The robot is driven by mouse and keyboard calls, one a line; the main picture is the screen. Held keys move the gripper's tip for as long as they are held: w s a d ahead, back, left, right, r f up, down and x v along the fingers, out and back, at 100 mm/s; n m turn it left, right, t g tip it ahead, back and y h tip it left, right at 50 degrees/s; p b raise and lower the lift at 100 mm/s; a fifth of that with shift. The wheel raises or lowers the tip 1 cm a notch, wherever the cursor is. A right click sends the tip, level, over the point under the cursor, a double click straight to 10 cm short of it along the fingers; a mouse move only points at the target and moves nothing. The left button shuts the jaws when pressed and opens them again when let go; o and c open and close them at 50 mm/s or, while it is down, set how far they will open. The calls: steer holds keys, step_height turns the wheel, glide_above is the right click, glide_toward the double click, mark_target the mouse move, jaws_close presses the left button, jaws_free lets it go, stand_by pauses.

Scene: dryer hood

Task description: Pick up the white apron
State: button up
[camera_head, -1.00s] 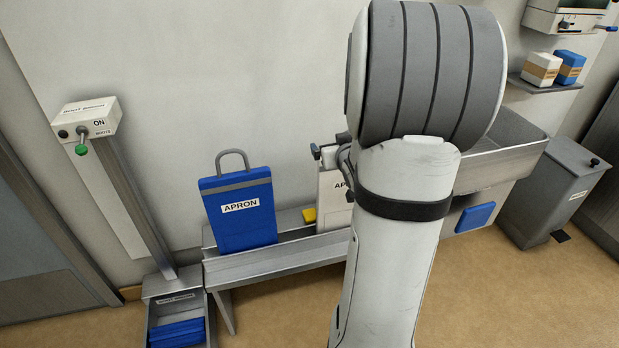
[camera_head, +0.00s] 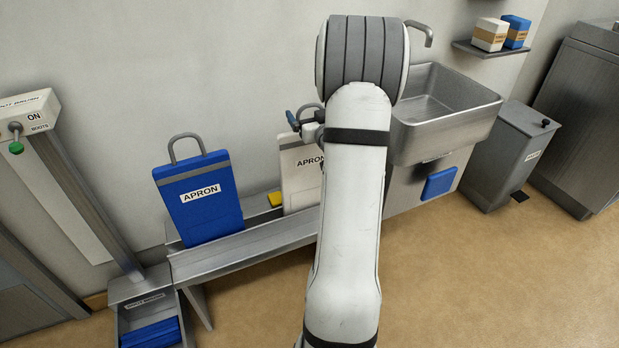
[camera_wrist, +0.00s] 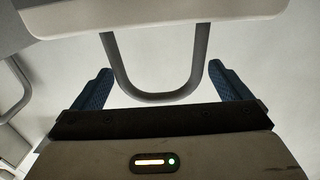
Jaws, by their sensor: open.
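The white apron (camera_head: 300,187) stands upright on the metal bench (camera_head: 235,250), leaning at the wall, with an "APRON" label. My arm covers its right part in the head view. My gripper (camera_head: 300,121) is just above its top edge, mostly hidden by my arm. In the wrist view, my gripper (camera_wrist: 159,68) is open, its two blue fingers wide apart. The apron's grey loop handle (camera_wrist: 155,98) lies between the fingers with gaps at both sides. The apron's white top edge (camera_wrist: 150,14) shows beyond the handle. Contact is not visible.
A metal sink (camera_head: 450,115) and a grey bin (camera_head: 508,160) are at right. A boot-washer post (camera_head: 85,200) is at left. The front floor is clear.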

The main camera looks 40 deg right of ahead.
steer(key=shift+w+d, duration=0.15)
steer(key=shift+w, duration=0.2)
steer(key=shift+c, duration=0.4)
steer(key=c, duration=1.5)
steer(key=shift+r, duration=0.1)
steer(key=shift+c, duration=0.2)
